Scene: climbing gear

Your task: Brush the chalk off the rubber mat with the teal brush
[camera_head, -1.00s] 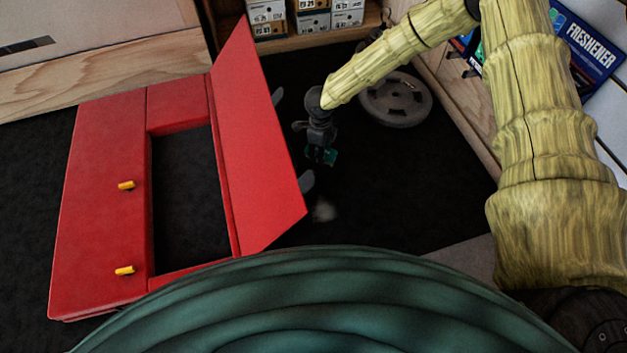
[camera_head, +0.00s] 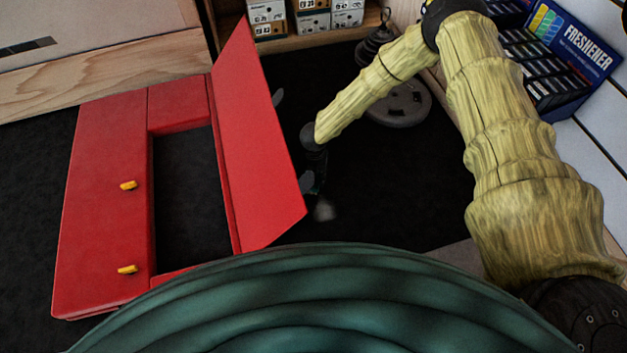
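My gripper (camera_head: 314,172) points down over the black surface, just right of the red case's raised lid. It is shut on the teal brush (camera_head: 317,189), of which only a small dark teal bit shows below the fingers. A pale, blurry chalk patch (camera_head: 325,210) lies on the black surface, just below the brush in the picture. The black surface (camera_head: 400,190) appears to be the rubber mat; its edges are hard to make out. I cannot tell whether the bristles touch it.
An open red case (camera_head: 100,200) with yellow latches lies at left; its lid (camera_head: 262,150) rises close beside my gripper. A grey round weight plate (camera_head: 400,105) lies behind. Boxes (camera_head: 310,15) stand on a back shelf. A blue freshener box (camera_head: 575,50) is at upper right.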

